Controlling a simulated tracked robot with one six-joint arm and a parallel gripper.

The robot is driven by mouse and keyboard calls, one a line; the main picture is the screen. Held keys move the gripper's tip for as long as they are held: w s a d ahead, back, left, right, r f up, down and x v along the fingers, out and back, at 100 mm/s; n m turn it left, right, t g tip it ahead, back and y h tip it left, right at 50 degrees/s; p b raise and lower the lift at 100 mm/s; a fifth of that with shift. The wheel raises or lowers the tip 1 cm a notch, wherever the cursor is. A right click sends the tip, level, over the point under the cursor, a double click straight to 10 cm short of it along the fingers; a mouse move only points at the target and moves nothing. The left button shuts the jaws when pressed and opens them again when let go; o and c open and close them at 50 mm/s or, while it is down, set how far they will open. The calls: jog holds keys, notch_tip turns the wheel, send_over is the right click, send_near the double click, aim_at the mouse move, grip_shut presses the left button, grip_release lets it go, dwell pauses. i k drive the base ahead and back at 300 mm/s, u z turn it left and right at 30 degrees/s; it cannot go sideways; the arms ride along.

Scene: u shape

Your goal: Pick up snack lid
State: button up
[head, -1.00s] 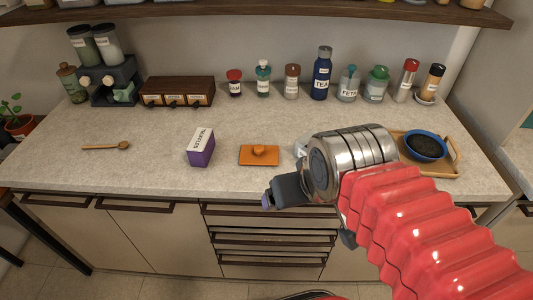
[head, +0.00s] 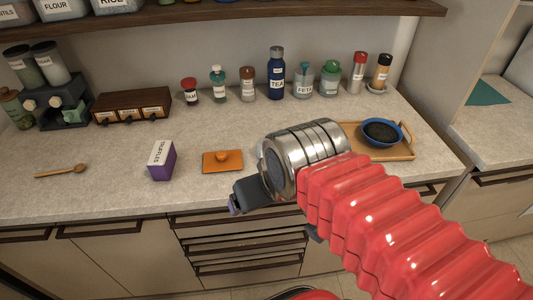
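An orange rectangular lid with a round knob on top (head: 222,162), which seems to be the snack lid, lies flat on the counter in the head view. My gripper (head: 236,205) is dark and sits below and slightly right of the lid in the picture, near the counter's front edge. It is apart from the lid, with nothing visible held. I see it from the side and partly behind the silver wrist, so the gap between its fingers does not show.
A purple-and-white truffles box (head: 161,160) stands left of the lid, and a wooden spoon (head: 62,171) lies farther left. A wooden tray (head: 400,153) with a blue bowl (head: 382,132) is at the right. Several jars and a blue tea bottle (head: 276,75) line the back.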

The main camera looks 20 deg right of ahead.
aim_at(222, 161)
jog(key=z, duration=0.55)
jog(key=k, duration=1.35)
jog(key=u, duration=0.5)
jog(key=i, duration=0.85)
jog(key=u, duration=0.6)
jog(key=i, duration=0.7)
jog(key=u, duration=0.05)
